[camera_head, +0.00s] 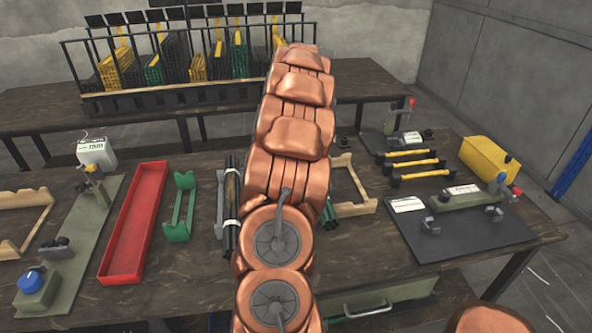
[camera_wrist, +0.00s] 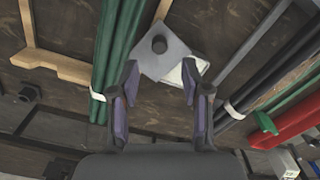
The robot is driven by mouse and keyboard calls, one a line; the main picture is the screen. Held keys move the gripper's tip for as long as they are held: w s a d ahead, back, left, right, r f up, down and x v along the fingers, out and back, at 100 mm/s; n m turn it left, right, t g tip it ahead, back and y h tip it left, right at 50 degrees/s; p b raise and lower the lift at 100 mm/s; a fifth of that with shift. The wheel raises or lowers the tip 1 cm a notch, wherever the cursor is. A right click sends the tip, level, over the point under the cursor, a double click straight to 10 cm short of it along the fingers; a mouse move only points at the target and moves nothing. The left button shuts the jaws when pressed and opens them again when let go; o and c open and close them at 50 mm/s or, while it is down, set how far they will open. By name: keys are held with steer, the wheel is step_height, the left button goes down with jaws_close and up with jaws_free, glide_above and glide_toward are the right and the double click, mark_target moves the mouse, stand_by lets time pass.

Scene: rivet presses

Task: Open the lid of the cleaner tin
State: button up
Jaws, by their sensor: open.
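In the wrist view, a grey square piece with a dark round knob (camera_wrist: 160,46) lies just beyond my fingertips. It looks like the lid of the cleaner tin. A pale part (camera_wrist: 192,74) shows under its lower right edge, probably the tin's body. Whether the lid is seated or raised, I cannot tell. My gripper (camera_wrist: 160,72) is open and empty, its two fingers on either side of the lid's near part, with the knob beyond the tips. In the head view my copper arm hides the gripper and the tin.
Green rods (camera_wrist: 113,50) and a wooden rack (camera_wrist: 50,62) lie left of the gripper; dark rods (camera_wrist: 265,65) lie right. On the bench, a red tray (camera_head: 133,222), a green holder (camera_head: 180,207), a yellow box (camera_head: 488,159) and a dark press mat (camera_head: 460,236) surround my arm.

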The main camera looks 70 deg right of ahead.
steer(key=shift+r, duration=1.15)
steer(key=shift+c, duration=0.2)
